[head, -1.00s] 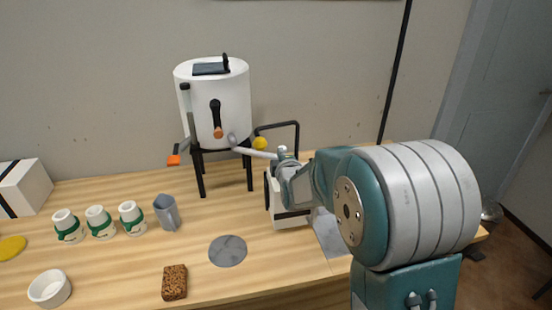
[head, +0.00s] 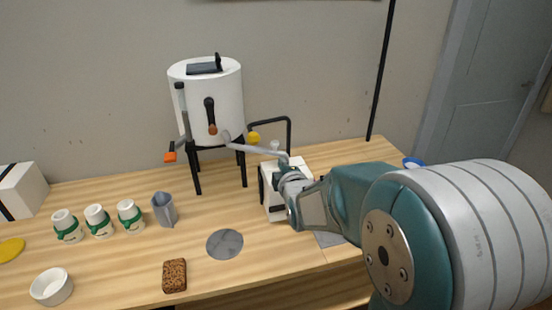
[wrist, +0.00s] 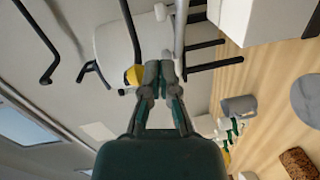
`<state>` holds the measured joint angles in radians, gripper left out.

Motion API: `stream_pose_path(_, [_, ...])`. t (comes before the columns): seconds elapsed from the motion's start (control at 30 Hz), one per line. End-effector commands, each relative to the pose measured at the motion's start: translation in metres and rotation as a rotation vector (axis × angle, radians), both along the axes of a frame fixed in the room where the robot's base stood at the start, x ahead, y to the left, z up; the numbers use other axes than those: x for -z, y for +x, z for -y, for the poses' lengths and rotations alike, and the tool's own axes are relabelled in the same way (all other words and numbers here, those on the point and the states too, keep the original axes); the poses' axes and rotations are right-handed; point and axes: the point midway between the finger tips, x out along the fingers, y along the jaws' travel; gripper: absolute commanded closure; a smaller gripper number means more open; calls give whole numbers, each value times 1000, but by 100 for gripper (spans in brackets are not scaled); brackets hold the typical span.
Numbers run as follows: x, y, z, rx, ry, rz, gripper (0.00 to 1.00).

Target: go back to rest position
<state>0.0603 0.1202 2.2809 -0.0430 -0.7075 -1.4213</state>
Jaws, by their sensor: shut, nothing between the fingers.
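My gripper (wrist: 160,72) is shut and empty in the wrist view, its two fingertips together. In that view the yellow knob (wrist: 133,76) lies just left of the fingertips; I cannot tell whether they touch. In the head view my arm reaches in from the right, and its wrist end is in front of the white box (head: 271,208), partly hiding it. The fingertips are hard to make out there. The white drum (head: 205,100) stands on black legs behind and to the left, with a grey pipe (head: 250,150) running towards my wrist.
A grey jug (head: 164,210), several white cups with green bands (head: 97,221), a white bowl (head: 51,287), a brown sponge-like block (head: 174,275) and a grey disc (head: 225,244) sit on the wooden table (head: 120,255). A black pole (head: 382,70) stands behind.

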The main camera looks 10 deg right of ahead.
Motion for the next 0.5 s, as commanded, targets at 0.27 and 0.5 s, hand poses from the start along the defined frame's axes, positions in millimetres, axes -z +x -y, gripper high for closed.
stream_pose_path(0.27, [-4,-26,0,-1,4,-3,100])
stream_pose_path(0.5, [-13,-59,0,54,250,-151,100])
